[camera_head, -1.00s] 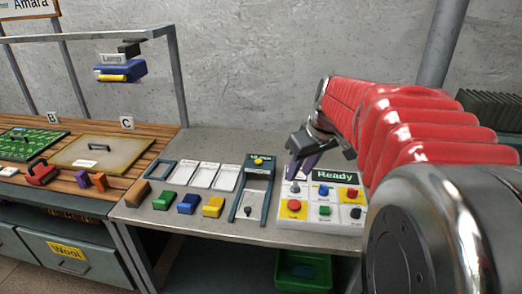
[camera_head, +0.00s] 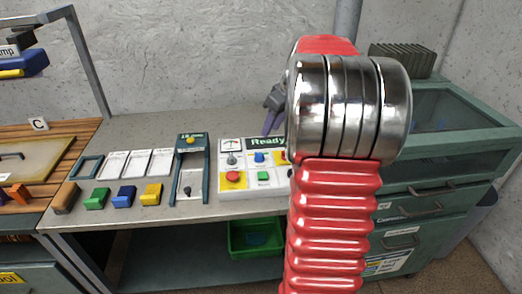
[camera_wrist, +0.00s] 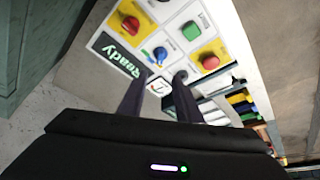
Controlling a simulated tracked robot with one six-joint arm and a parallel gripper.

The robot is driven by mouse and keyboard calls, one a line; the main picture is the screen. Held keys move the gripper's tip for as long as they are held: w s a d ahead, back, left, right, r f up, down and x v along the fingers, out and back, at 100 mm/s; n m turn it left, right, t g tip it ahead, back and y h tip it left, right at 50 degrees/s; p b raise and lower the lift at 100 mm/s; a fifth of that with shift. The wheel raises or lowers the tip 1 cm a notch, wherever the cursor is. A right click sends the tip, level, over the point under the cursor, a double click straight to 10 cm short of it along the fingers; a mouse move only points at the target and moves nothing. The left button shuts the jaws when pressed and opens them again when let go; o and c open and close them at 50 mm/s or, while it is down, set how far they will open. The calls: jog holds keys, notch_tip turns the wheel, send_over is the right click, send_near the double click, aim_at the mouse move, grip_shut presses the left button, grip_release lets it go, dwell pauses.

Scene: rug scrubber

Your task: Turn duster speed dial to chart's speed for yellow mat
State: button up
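The white control panel (camera_head: 224,186) stands on the grey bench with a "Ready" display (camera_head: 267,142). It carries a gauge (camera_head: 231,144), a grey knob (camera_head: 232,159) below it, a blue knob (camera_head: 259,157), a green button (camera_head: 264,177) and a red button (camera_head: 234,178). The panel labels are too small to read, so I cannot tell which control is the duster speed dial. My gripper (camera_wrist: 160,76) is open above the panel's display side, its fingers apart with nothing visibly between them. The blue knob (camera_wrist: 160,54) lies just beyond the fingertips. My arm hides the panel's right side.
A printed sheet (camera_head: 388,264) on the green cabinet is unreadable. A pale yellowish mat (camera_head: 30,160) lies by sign C (camera_head: 38,124). Coloured blocks and a slider unit (camera_head: 176,185) stand left of the panel. A green bin (camera_head: 242,239) sits below.

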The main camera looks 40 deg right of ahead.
aim_at(259, 153)
jog(key=x, duration=1.3)
jog(key=shift+f, duration=0.4)
jog(key=shift+c, duration=0.4)
jog(key=c, duration=0.6)
jog(key=shift+d, duration=0.1)
